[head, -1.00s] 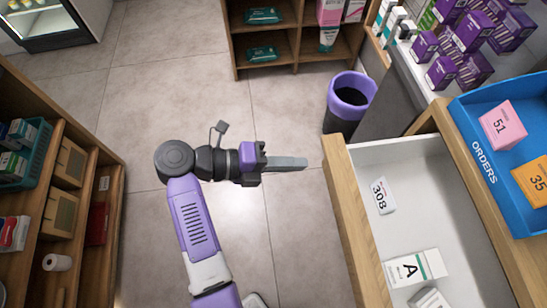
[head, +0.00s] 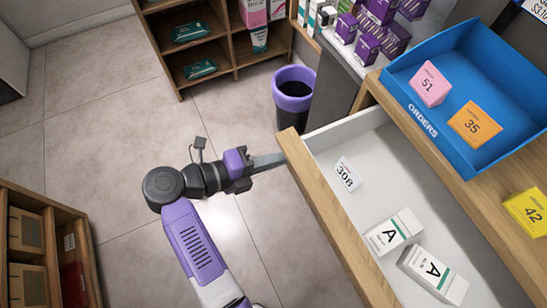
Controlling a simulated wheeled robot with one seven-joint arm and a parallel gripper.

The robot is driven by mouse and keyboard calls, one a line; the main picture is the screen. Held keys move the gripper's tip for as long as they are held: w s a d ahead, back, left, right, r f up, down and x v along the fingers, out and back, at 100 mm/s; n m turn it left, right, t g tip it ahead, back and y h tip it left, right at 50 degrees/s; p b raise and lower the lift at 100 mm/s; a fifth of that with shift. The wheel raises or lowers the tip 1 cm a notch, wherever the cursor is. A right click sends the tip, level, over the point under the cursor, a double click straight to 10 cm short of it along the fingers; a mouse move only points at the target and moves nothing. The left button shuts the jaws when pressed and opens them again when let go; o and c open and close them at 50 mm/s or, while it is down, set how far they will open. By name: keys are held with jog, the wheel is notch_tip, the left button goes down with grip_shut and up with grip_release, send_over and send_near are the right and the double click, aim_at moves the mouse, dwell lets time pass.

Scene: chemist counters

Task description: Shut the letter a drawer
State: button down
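The open drawer (head: 345,215) has a wooden front and a white inside. It holds two white boxes marked A, one box (head: 393,231) near the middle and another box (head: 432,273) nearer the bottom of the picture. A white 308 card (head: 346,174) lies near its far end. My gripper (head: 268,162) is left of the drawer front's far end, with its grey fingers pointing right at the wood. The fingertips appear at or very close to the front; I cannot tell if they touch. The fingers look closed together, with nothing seen between them.
A blue ORDERS tray (head: 425,125) with a pink box (head: 429,84) and an orange box (head: 475,123) stands on the counter. A yellow box (head: 527,213) is beside it. A purple-rimmed bin (head: 293,88) stands beyond the drawer. Shelves (head: 50,235) stand at left; the floor between is clear.

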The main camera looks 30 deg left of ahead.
jog(key=p, duration=0.3)
send_over(351, 139)
jog(key=shift+s+a, duration=0.25)
jog(key=shift+a, duration=0.05)
jog(key=shift+w+d, duration=0.15)
jog(key=shift+w, duration=0.1)
jog(key=shift+d+r, duration=0.1)
jog(key=v, duration=0.8)
jog(key=shift+s+a+p, duration=0.15)
jog(key=shift+a+p, duration=0.05)
jog(key=shift+p, duration=0.1)
